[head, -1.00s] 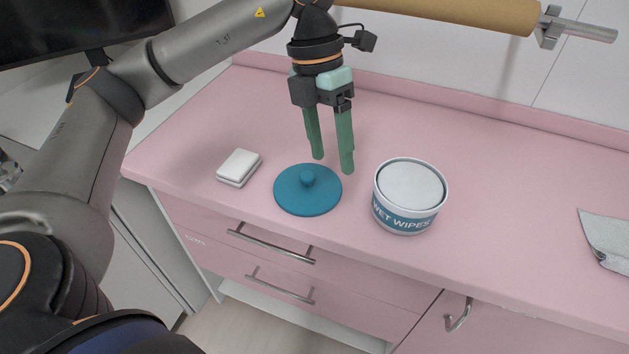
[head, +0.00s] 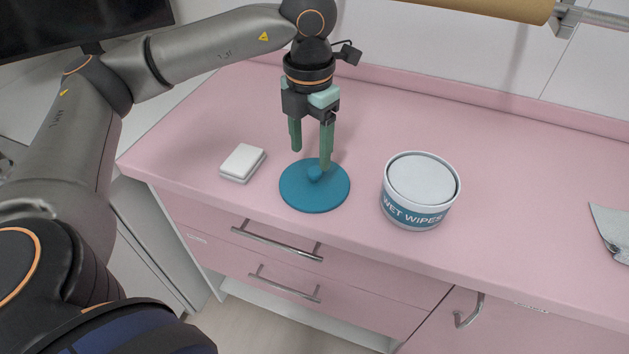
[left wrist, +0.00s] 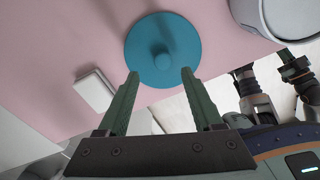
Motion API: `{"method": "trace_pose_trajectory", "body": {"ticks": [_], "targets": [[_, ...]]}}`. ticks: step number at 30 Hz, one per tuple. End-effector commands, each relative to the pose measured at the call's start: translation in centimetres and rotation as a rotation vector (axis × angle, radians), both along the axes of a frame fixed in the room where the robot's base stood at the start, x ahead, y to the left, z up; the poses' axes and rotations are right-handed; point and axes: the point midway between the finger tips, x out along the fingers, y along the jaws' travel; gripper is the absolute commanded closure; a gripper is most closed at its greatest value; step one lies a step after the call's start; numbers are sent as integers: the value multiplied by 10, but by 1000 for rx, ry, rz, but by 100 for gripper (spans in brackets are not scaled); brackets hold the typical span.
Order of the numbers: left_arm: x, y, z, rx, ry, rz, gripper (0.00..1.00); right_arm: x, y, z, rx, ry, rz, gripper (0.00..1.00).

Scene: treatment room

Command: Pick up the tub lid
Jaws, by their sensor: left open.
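The tub lid (head: 308,196) is a round blue disc with a small knob on top, lying flat on the pink counter. It also shows in the left wrist view (left wrist: 184,45), ahead of the fingertips. My left gripper (head: 311,160) points down with its green fingers apart, just above and behind the lid; one finger partly covers the knob in the head view. In the left wrist view the open fingers (left wrist: 160,75) are empty, with the knob between and beyond their tips. The wet wipes tub (head: 418,192) stands right of the lid.
A small white block-like pack (head: 242,163) lies left of the lid. A grey cloth-like item (head: 611,230) lies at the far right. The counter (head: 510,200) is clear between the tub and that item. Drawer handles (head: 277,241) stick out below the front edge.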

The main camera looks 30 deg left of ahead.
Motion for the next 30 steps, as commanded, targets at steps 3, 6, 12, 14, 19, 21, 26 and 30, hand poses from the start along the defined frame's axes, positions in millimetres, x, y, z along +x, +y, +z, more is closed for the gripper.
{"method": "trace_pose_trajectory", "body": {"ticks": [3, 6, 12, 14, 19, 21, 26, 30], "targets": [[2, -6, -19, 2, 5, -2, 33, 0, 0, 1, 0, -1, 0, 100], [3, -6, -33, 1, 4, -1, 33, 0, 0, 0, 0, -2, 1, 100], [3, -6, -42, -1, 1, -1, 33, 1, 0, 0, 0, -3, 0, 100], [3, -6, -42, -1, 1, -1, 33, 1, 0, 0, 0, -3, 0, 100], [3, -6, -42, -1, 1, -1, 43, 1, 0, 1, 0, -4, 0, 100], [3, -6, -41, -1, 1, -1, 51, 1, 0, 1, 0, -4, 0, 100], [3, -6, -41, -1, 1, -1, 69, 1, 0, 1, 0, -5, 0, 100], [3, -6, -41, -1, 1, -1, 84, 1, -1, 1, 0, -5, 0, 100]]}}
